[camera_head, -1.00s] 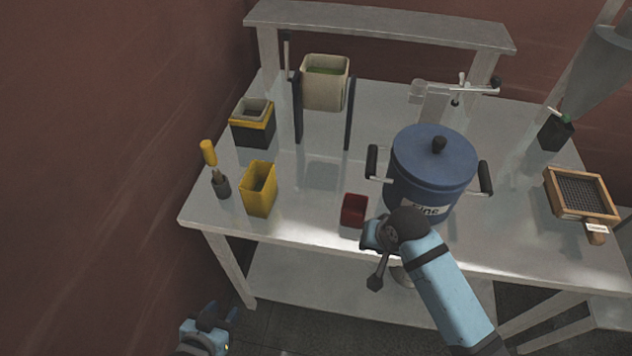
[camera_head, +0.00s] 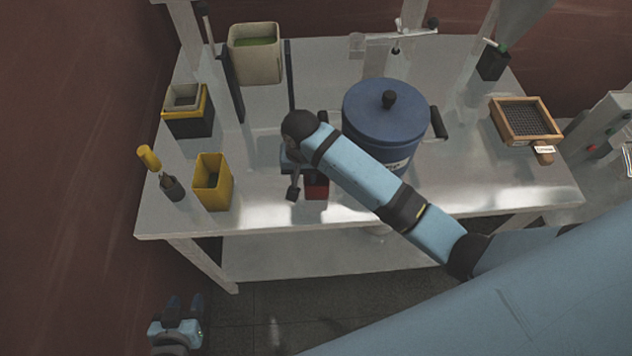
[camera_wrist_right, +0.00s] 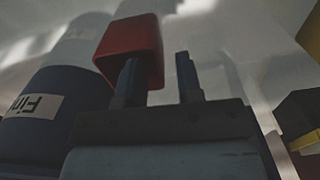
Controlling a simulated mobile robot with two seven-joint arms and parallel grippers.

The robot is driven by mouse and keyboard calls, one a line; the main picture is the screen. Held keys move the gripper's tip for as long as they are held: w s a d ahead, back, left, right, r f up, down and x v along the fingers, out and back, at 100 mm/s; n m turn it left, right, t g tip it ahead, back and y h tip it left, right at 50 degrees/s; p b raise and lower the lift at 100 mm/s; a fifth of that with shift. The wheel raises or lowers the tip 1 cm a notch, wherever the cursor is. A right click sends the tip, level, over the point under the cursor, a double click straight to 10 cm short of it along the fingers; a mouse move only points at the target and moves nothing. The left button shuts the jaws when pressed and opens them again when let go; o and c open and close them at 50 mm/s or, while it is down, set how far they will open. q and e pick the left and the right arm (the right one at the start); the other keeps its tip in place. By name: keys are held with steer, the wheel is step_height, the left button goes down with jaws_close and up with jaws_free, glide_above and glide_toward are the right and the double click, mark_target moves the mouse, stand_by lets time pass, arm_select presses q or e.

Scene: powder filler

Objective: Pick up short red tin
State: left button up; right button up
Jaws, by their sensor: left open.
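The short red tin (camera_head: 317,187) is a small square box near the front edge of the table, partly hidden by my right arm. In the right wrist view the red tin (camera_wrist_right: 130,45) is beyond my right gripper (camera_wrist_right: 157,60). The gripper's two fingers stand apart. I cannot tell whether the left finger touches the tin. My left gripper (camera_head: 185,305) is open and empty, low at the left, below the table height.
A blue lidded pot (camera_head: 385,120) stands behind and right of the tin. A yellow box (camera_head: 212,183) and a yellow-handled brush (camera_head: 150,158) are to the left. A beige container (camera_head: 256,55) in a stand is behind. A wooden sieve (camera_head: 526,120) lies at the right.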

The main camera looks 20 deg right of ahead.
mark_target(316, 183)
steer(key=f, duration=0.3)
steer(key=f+p, duration=0.1)
steer(key=f, duration=0.1)
steer(key=shift+w+d+f, duration=0.1)
steer(key=shift+w+d, duration=0.05)
steer(key=shift+w, duration=0.1)
jaws_close()
